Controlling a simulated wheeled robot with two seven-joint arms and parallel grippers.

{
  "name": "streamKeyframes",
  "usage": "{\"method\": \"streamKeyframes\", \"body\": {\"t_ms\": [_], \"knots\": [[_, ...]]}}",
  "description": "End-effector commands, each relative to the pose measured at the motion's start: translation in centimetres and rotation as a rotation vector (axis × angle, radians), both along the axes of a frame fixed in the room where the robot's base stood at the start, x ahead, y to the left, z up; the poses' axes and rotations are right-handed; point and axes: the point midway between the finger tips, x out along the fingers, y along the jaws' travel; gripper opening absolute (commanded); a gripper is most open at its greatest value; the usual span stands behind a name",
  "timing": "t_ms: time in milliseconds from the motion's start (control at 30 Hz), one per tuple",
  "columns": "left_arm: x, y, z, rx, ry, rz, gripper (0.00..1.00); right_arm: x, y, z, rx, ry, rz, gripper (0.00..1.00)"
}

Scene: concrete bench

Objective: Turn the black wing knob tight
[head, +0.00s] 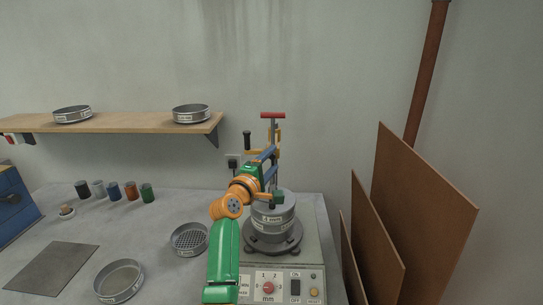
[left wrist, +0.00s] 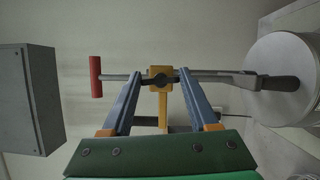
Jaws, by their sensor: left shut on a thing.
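The black wing knob (left wrist: 160,80) sits on a yellow clamp block (left wrist: 159,70) on a grey rod. My left gripper (left wrist: 159,76) is shut on the knob, one blue finger at each end of its wings. In the head view my left gripper (head: 271,153) is above the shaker's sieve stack (head: 272,222), beside the rod, and its fingers hide the knob. A red T-handle (head: 272,115) tops the rod and also shows in the left wrist view (left wrist: 95,76). My right gripper is not in view.
The shaker's control panel (head: 283,287) faces front. Brown boards (head: 420,215) lean close on the right. A mesh sieve (head: 189,239) and an open pan (head: 119,281) lie on the bench to the left. A wooden shelf (head: 130,125) holds two sieves.

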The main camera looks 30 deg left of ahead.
Motion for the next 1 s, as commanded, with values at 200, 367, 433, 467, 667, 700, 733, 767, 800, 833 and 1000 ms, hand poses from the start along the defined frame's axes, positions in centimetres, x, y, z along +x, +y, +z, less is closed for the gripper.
{"method": "streamKeyframes", "body": {"t_ms": [200, 367, 433, 467, 667, 700, 733, 767, 800, 833, 1000], "knots": [[-0.12, 0.32, 1.06, 0.073, 0.020, 0.011, 0.04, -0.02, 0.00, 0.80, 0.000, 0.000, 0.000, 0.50], [-0.11, 0.29, 1.05, 0.098, 0.034, 0.010, 0.04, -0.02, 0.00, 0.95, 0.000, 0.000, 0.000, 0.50], [-0.10, 0.28, 1.06, 0.102, 0.037, 0.010, 0.04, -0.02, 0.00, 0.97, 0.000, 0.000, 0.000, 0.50], [-0.10, 0.28, 1.06, 0.104, 0.038, 0.010, 0.04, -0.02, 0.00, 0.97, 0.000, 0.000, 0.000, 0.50], [-0.11, 0.29, 1.06, 0.106, 0.038, 0.010, 0.04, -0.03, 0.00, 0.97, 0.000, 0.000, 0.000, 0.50], [-0.11, 0.29, 1.06, 0.106, 0.038, 0.010, 0.04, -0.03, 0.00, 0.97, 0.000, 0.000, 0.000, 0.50], [-0.11, 0.29, 1.07, 0.106, 0.038, 0.010, 0.04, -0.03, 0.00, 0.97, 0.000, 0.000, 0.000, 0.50], [-0.11, 0.29, 1.07, 0.106, 0.038, 0.010, 0.04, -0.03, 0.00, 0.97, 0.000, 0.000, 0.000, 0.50], [-0.11, 0.29, 1.07, 0.106, 0.038, 0.010, 0.04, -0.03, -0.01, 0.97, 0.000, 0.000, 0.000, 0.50], [-0.11, 0.29, 1.07, 0.106, 0.038, 0.010, 0.04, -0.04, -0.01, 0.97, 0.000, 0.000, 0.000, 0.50], [-0.09, 0.25, 0.85, 0.103, 0.043, 0.008, 0.90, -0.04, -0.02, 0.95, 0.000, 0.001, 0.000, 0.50]]}}
